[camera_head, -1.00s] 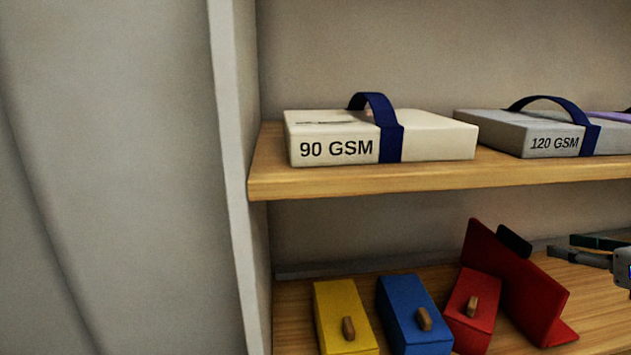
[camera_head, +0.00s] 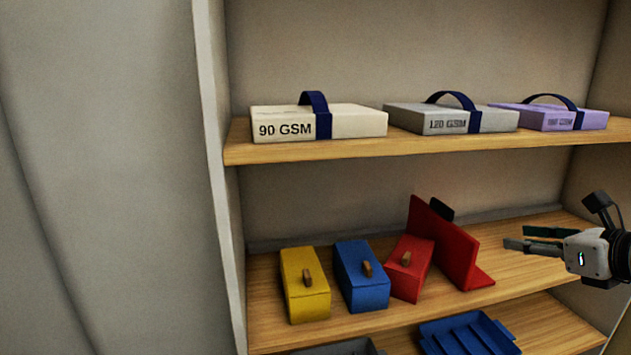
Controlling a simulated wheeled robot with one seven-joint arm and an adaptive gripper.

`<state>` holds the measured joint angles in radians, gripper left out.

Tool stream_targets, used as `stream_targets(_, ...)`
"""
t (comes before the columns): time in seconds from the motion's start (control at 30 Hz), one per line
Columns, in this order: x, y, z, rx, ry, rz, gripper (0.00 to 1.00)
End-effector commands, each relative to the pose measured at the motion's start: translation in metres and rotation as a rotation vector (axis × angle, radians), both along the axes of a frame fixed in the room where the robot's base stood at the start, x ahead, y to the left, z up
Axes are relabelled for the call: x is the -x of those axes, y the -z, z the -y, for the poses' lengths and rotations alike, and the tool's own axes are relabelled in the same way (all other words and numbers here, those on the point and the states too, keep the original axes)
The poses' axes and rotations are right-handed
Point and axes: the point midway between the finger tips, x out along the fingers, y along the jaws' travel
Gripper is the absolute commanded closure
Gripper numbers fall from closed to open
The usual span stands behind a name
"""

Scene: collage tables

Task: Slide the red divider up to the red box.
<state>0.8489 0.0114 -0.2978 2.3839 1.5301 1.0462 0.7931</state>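The red divider (camera_head: 452,245) stands upright on the lower shelf, just right of the red box (camera_head: 410,268). It has a black handle (camera_head: 440,208) on its far side and a foot reaching right. The divider and red box are turned at different angles. The divider's rear part is close behind the box, with contact hidden, while its front end stands apart from the box, with a wedge of shelf between. My gripper (camera_head: 514,237) is right of the divider, clear of it and empty, fingers pointing left with a gap between them.
A blue box (camera_head: 362,280) and a yellow box (camera_head: 304,288) stand left of the red box. The upper shelf (camera_head: 400,147) holds strapped paper packs. A blue tray (camera_head: 468,336) sits below.

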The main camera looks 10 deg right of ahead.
Motion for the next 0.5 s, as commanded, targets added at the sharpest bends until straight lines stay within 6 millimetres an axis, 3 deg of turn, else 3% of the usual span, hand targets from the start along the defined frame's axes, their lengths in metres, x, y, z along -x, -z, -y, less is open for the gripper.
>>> stream_targets(0.27, -0.005, -0.008, -0.051, 0.124, -0.193, -0.032, 0.67)
stream_targets(0.5, 0.004, -0.016, -0.124, 0.336, -0.496, -0.066, 0.67)
